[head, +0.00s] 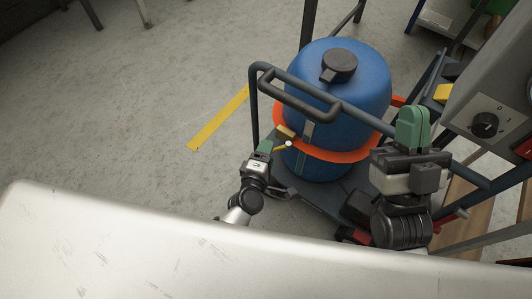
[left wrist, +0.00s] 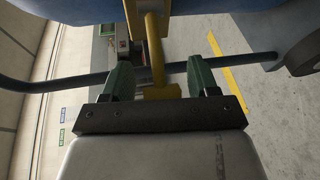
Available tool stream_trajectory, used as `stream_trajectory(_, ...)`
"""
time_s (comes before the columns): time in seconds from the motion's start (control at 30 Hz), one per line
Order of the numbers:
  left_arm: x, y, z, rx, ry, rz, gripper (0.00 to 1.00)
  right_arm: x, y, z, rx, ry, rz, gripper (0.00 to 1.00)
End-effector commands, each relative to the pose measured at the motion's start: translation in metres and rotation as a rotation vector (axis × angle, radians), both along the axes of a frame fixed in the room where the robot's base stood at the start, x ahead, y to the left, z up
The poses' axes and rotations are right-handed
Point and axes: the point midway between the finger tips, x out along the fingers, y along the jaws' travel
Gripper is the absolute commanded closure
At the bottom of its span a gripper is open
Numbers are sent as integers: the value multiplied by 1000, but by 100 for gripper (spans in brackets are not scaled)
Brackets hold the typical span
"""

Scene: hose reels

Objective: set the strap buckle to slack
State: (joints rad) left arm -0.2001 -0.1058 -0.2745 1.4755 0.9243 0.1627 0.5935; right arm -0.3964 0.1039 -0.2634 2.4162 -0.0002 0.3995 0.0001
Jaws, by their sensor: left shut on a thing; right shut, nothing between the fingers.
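A blue drum (head: 345,75) with a black cap stands on a dark cart, with an orange strap (head: 345,154) around it. The strap buckle (head: 285,132) is a yellow piece on the strap's left front, with a lever partly hidden by my gripper. My left gripper (head: 267,146) is at the buckle, its green fingers shut on the yellow buckle lever. In the left wrist view the lever (left wrist: 155,45) runs down between the fingers to a wider yellow end. My right gripper (head: 412,118) is shut and empty, fingers up, right of the drum.
The cart's dark handle frame (head: 300,96) rises in front of the drum, close to my left gripper; its bar also crosses the left wrist view. A grey control box (head: 490,110) with a black knob stands at the right. Open floor (head: 130,110) lies left.

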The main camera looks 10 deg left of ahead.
Motion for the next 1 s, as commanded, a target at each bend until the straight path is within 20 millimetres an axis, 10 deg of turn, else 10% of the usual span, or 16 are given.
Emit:
stream_trajectory(0.23, -3, -6, -4, -5, 13, -15, 83, 0, 0, 0, 0, 0, 0, 100)
stream_trajectory(0.27, -3, -6, -4, -5, 13, -15, 37, 0, 0, 0, 0, 0, 0, 100)
stream_trajectory(0.4, -2, -5, -3, -4, 10, -12, 16, 0, 0, 0, 0, -1, 0, 100)
stream_trajectory(0.77, -5, -1, 0, 0, 5, -6, 14, 1, 0, 1, -2, 7, 0, 100)
stream_trajectory(1.0, -40, 4, 7, 2, 7, -8, 14, 19, 1, -17, -63, 216, -11, 100)
